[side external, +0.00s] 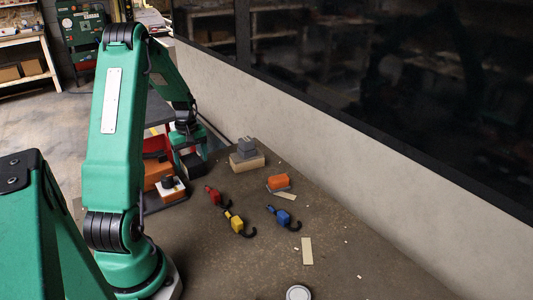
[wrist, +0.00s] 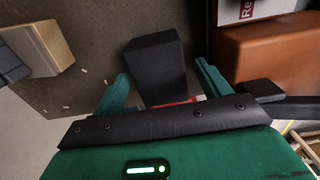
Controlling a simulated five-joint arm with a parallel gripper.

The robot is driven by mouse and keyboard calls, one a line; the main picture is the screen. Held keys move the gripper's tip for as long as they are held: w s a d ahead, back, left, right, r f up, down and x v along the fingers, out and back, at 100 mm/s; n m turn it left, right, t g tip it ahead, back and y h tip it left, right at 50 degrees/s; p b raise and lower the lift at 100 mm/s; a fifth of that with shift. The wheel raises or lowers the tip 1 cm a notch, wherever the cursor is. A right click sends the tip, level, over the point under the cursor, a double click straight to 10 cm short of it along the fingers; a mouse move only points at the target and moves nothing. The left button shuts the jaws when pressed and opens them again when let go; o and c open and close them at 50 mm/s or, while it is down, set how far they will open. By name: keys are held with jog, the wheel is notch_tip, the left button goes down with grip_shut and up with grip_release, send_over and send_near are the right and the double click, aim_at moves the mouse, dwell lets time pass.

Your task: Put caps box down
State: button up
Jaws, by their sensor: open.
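A black box (wrist: 155,65), which I take to be the caps box, lies between the two green fingers of my gripper (wrist: 164,88) in the wrist view. There is a visible gap on each side of it, so the fingers are open around it. In the side external view my gripper (side external: 188,142) points down at the back left of the work surface, over the black box (side external: 191,163). The box's underside is hidden, so I cannot tell exactly what it rests on.
A red bin and orange box (side external: 157,176) stand close left of my gripper. A grey block on a tan box (side external: 247,160) stands to its right. Red (side external: 213,195), yellow (side external: 237,223) and blue (side external: 283,217) hooked items lie in front. The front right of the table is mostly clear.

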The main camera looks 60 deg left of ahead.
aim_at(192, 160)
notch_tip(192, 160, up, 9)
jog(key=shift+r, duration=0.2)
dwell(0.3)
dwell(0.4)
jog(key=w+d+r+m+t, duration=0.1)
jog(key=d+r+m, duration=0.2)
jog(key=d, duration=0.3)
jog(key=w+d+r+m+y, duration=0.1)
jog(key=d+r+m, duration=0.1)
jog(key=d+r, duration=0.35)
jog(key=w+d+r+m+t, duration=0.1)
jog(key=w+d+r+m, duration=0.15)
jog(key=d, duration=0.55)
jog(key=s+d+m+t, duration=0.1)
jog(key=s+d+m, duration=0.3)
jog(key=d, duration=0.4)
jog(key=s+d+r+m+t+h, duration=0.1)
jog(key=s+d+m+t, duration=0.1)
jog(key=s+d+m, duration=0.3)
jog(key=d+m, duration=0.1)
jog(key=d, duration=0.2)
jog(key=shift+s+d+t, duration=0.3)
jog(key=shift+d, duration=0.05)
